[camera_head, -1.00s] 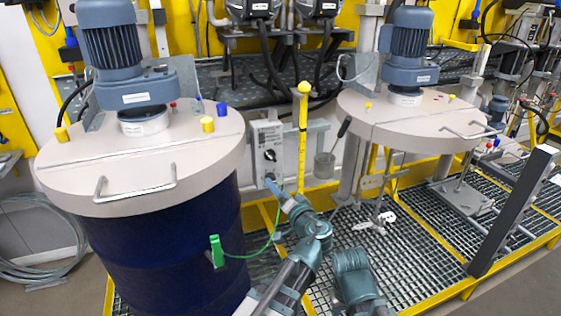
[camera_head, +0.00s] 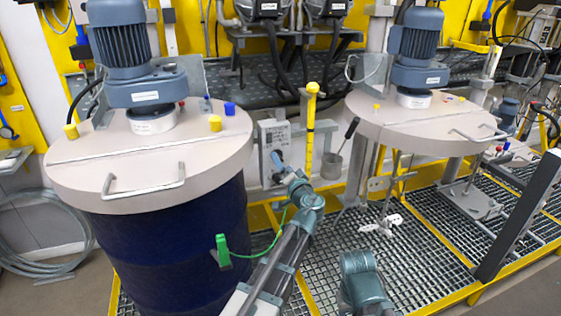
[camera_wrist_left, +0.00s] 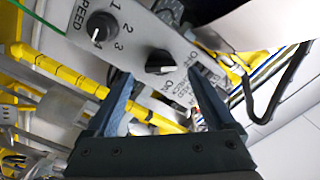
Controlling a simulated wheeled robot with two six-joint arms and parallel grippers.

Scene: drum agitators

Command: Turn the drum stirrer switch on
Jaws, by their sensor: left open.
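My left gripper (camera_head: 278,160) is in front of the box's lower part and hides the switch in the head view. In the left wrist view my left gripper (camera_wrist_left: 158,76) is open, its blue fingers on either side of the switch, nothing held. I cannot tell whether they touch it. My right gripper is not in view.
A dark blue drum (camera_head: 180,240) with a beige lid (camera_head: 110,180) and motor (camera_head: 125,40) stands left of my arm. A green clamp (camera_head: 222,250) with a green cable hangs on it.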

